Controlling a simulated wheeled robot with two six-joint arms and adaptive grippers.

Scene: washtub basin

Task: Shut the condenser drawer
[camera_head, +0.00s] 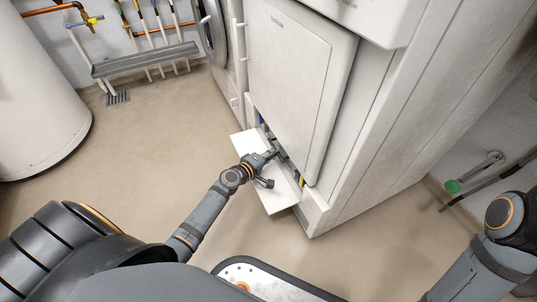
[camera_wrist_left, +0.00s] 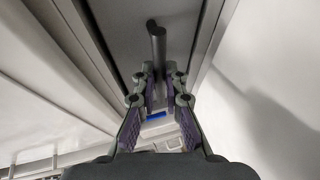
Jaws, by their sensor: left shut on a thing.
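The white appliance (camera_head: 294,75) has a low opening at its foot. A white flap (camera_head: 279,196) is folded down and out in front of that opening. My left gripper (camera_head: 272,154) is above the flap, at the opening. In the left wrist view its fingers (camera_wrist_left: 160,73) are shut on a dark grey bar-shaped handle (camera_wrist_left: 157,42), apparently the condenser drawer's. The drawer's body is mostly hidden behind my gripper and in the opening's shadow. Small blue and white parts (camera_wrist_left: 155,116) show between the fingers. My right gripper is out of view; only part of that arm shows.
A white tank (camera_head: 40,90) stands at the left. Pipes and a grey trough (camera_head: 147,58) run along the back wall. A pipe with a green end (camera_head: 452,186) is at the right. The beige floor (camera_head: 150,150) left of the flap is clear.

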